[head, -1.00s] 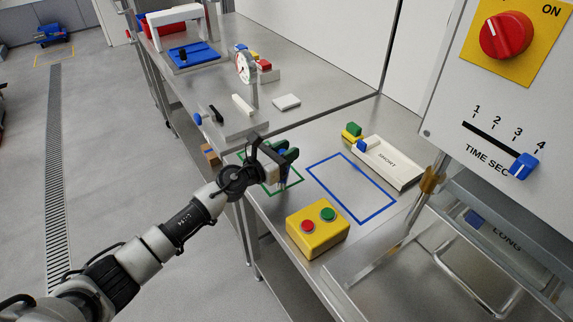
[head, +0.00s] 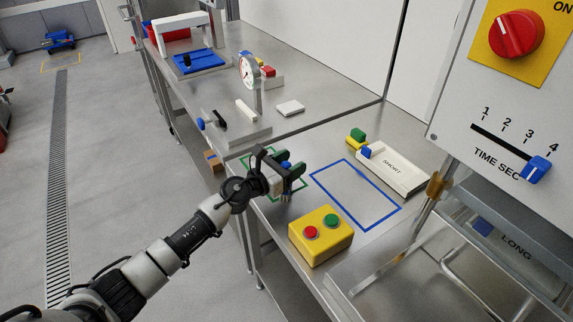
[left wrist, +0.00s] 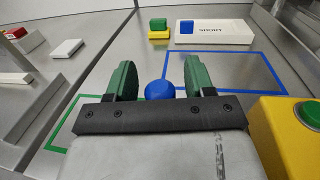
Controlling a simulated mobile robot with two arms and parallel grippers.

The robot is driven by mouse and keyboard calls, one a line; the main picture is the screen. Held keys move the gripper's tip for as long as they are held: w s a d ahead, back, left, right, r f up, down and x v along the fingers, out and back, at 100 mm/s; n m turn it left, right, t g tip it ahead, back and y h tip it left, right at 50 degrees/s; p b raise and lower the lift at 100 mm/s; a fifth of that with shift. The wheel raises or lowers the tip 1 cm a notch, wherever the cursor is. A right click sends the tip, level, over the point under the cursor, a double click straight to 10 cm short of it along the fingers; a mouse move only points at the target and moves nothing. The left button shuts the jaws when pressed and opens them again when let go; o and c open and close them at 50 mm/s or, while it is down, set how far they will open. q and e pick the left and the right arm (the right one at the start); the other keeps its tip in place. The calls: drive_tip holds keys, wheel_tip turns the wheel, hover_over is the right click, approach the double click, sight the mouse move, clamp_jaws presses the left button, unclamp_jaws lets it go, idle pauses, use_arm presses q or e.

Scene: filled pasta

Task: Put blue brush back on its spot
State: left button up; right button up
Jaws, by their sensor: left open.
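My left gripper (head: 294,174) is open, with its green fingers over the green outline (head: 245,162) on the steel table (head: 340,250). A blue rounded knob, apparently the top of the blue brush (head: 286,165), shows at the fingers. In the left wrist view the blue brush (left wrist: 160,90) lies between the two fingers of my left gripper (left wrist: 161,70), with a gap on each side. Its lower part is hidden by the gripper. The blue outline (head: 384,191) is just to the right on the table, and its inside looks empty. My right gripper is out of view.
A yellow button box (head: 320,250) stands close in front of the blue outline. A white box marked SHORT (head: 398,172) lies behind it, with green and yellow blocks (head: 357,136) nearby. A dial gauge stand (head: 251,75) is at the back left.

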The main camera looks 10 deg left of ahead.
use_arm(q)
drive_tip(key=shift+r, duration=0.3)
drive_tip(key=b+v, duration=0.1)
drive_tip(key=v, duration=1.1)
drive_tip(key=shift+f, duration=0.15)
